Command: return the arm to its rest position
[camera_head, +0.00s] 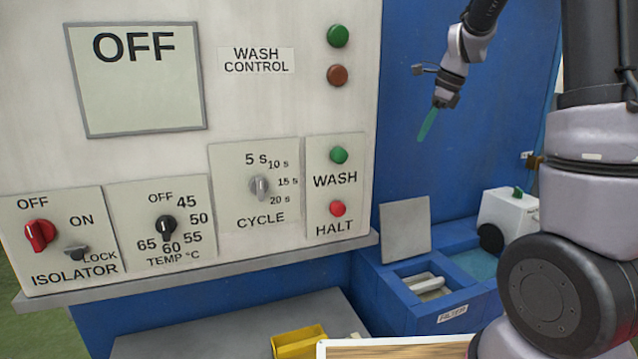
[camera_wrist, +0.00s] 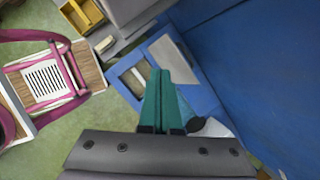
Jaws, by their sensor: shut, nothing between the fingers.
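My gripper (camera_head: 428,124) hangs from my raised arm in front of the blue wall, right of the control panel. Its green fingers point down and are closed together, with nothing between them. In the wrist view the shut green fingers (camera_wrist: 166,95) reach over the blue filter box below. The gripper is apart from the panel and the box. The upper arm links leave the top of the head view.
The wash control panel (camera_head: 290,105) reads OFF and carries knobs and buttons. The blue filter box (camera_head: 385,290) has its grey lid (camera_head: 405,230) raised. A white device (camera_head: 515,212) stands behind it. A yellow bin (camera_head: 298,342) is below; a pink-framed cart (camera_wrist: 75,70) stands left in the wrist view.

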